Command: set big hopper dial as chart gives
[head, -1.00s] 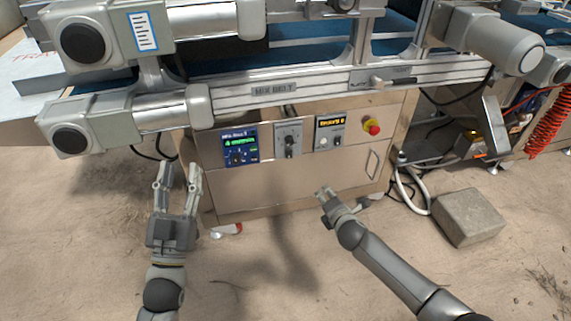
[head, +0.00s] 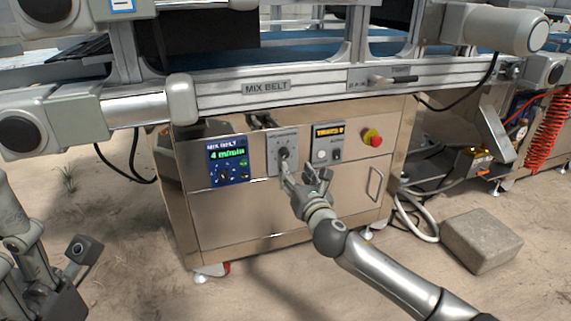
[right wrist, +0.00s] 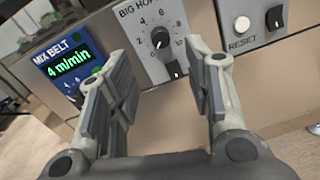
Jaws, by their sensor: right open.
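The big hopper dial (right wrist: 160,38) is a round black knob on a grey plate with a printed scale, seen at the top of the right wrist view. In the head view the dial (head: 284,153) sits on the cabinet front, just beyond my right gripper (head: 301,179). In the right wrist view the right gripper (right wrist: 160,75) is open and empty, its fingers below and to either side of the dial, not gripping it. My left gripper (head: 55,265) is at the lower left of the head view, partly cut off.
Left of the dial is the mix belt panel (head: 228,160), reading 4 m/min. A stone block (head: 481,241) lies on the ground at right.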

